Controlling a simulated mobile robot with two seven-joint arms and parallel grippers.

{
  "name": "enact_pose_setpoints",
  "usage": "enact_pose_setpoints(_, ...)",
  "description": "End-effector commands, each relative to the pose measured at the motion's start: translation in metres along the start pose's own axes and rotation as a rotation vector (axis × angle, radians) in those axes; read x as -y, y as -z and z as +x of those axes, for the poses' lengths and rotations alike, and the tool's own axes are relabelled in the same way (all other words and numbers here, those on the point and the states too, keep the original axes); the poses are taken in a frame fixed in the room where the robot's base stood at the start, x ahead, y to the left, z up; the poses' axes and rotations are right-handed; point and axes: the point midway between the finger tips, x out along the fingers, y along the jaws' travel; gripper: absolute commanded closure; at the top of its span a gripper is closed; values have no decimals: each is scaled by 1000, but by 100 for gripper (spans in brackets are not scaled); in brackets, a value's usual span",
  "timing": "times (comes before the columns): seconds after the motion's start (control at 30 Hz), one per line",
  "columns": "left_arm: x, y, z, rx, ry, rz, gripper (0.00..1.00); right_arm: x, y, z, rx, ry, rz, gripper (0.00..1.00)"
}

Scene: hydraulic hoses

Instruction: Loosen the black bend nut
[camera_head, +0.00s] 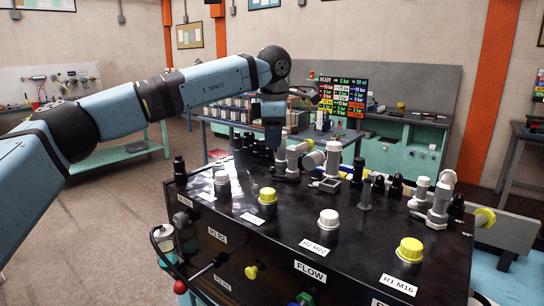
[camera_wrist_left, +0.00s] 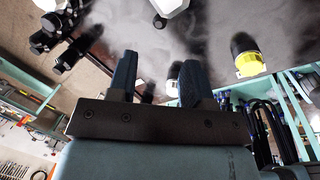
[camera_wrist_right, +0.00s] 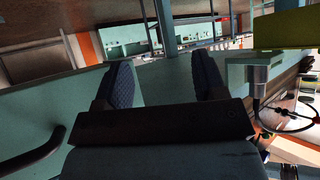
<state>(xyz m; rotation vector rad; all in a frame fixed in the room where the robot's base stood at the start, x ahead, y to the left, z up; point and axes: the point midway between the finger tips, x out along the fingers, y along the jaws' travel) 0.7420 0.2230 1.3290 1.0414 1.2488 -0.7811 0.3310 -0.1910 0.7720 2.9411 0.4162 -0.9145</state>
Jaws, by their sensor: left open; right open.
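Several black fittings stand on the black bench top (camera_head: 300,205) in the head view. One stands at the left edge (camera_head: 179,170), a group stands toward the back (camera_head: 243,148), and another is near the right-hand grey elbow fittings (camera_head: 457,207). I cannot tell for sure which is the black bend nut. My left gripper (camera_head: 273,138) points down over the back of the bench, beside grey pipe fittings. In the left wrist view its fingers (camera_wrist_left: 159,82) are apart and empty, with black fittings (camera_wrist_left: 62,35) at upper left. My right gripper (camera_wrist_right: 166,82) is open and empty, outside the head view.
White caps (camera_head: 329,219) and yellow caps (camera_head: 410,250) stand along the bench's front. A grey cylinder with a cable (camera_head: 165,238) hangs at its left side; it also shows in the right wrist view (camera_wrist_right: 261,88). A sign board (camera_head: 342,96) and workbenches stand behind.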

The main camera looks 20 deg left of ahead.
Motion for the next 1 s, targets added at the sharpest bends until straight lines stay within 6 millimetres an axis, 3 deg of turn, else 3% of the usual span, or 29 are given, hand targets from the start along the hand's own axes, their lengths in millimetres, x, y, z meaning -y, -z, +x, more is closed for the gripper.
enact_pose_setpoints(0.1, 0, 0, -24, 1, -1, 1, 54, 0, 0, 1, -1, 0, 2, 36)
enact_pose_setpoints(0.3, 0, 0, -44, 0, 1, 0, 54, 0, 1, 1, -2, 0, 3, 36)
enact_pose_setpoints(0.83, 0, 0, -50, 0, 1, 0, 54, 0, 2, 0, 0, 0, 3, 36)
enact_pose_setpoints(1.0, -6, 0, -78, 0, 1, 0, 54, 1, 22, -14, 3, -2, -1, 36)
